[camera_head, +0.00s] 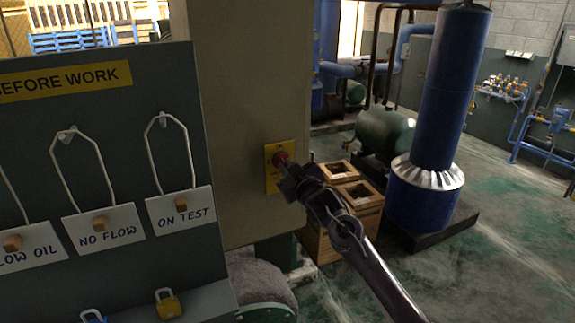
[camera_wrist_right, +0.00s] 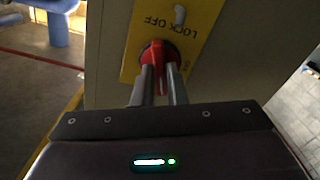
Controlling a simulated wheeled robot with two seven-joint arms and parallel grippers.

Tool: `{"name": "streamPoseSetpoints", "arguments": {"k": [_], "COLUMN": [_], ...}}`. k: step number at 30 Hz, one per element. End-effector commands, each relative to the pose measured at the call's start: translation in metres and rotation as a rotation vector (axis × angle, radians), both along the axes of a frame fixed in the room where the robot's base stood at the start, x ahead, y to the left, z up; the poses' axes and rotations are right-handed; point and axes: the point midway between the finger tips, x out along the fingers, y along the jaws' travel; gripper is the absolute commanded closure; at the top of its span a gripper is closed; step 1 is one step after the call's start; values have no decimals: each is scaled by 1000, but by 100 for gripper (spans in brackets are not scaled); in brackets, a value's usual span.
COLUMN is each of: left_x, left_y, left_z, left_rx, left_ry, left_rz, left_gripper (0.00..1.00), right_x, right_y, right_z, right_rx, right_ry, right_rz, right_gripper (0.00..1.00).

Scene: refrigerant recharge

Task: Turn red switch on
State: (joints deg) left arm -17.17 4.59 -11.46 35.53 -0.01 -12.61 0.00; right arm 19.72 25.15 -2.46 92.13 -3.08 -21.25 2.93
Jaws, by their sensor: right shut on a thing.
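The red switch (camera_head: 281,158) sits on a yellow plate (camera_head: 272,182) on the side of a beige cabinet (camera_head: 240,100). In the right wrist view the red switch (camera_wrist_right: 157,56) is a rotary handle on the yellow plate (camera_wrist_right: 190,30), which carries the words LOCK OFF. My right gripper (camera_head: 285,166) reaches in from the lower right, and its two fingers (camera_wrist_right: 160,78) are shut on the switch handle, one on each side. The fingers hide part of the handle. My left gripper is not in view.
A board (camera_head: 120,120) with hanging tags and padlocks stands to the left of the cabinet. Wooden crates (camera_head: 350,210) and a blue column (camera_head: 450,90) stand to the right. Green floor (camera_head: 490,270) is open at the lower right.

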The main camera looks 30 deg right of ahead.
Motion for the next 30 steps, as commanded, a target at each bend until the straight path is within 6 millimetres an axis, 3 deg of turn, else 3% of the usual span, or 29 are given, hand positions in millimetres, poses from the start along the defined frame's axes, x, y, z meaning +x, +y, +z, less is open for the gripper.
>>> {"name": "streamPoseSetpoints", "arguments": {"k": [1, 11, 22, 23, 26, 30], "left_x": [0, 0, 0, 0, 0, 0], "left_y": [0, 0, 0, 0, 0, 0], "left_z": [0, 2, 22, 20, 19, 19], "left_rx": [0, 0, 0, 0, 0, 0], "left_ry": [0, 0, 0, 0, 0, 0], "left_rz": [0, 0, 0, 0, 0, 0], "left_gripper": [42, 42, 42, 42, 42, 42], "right_x": [0, 0, 0, 0, 0, 0], "right_y": [2, 2, 3, 3, 2, 1], "right_z": [-9, -8, -7, -9, -8, -5], "right_rx": [4, 31, 310, 311, 305, 304], "right_ry": [17, 17, 2, 2, -2, -7], "right_rz": [3, 3, 1, 1, 2, 1], "right_gripper": [100, 100, 100, 86, 73, 70]}}
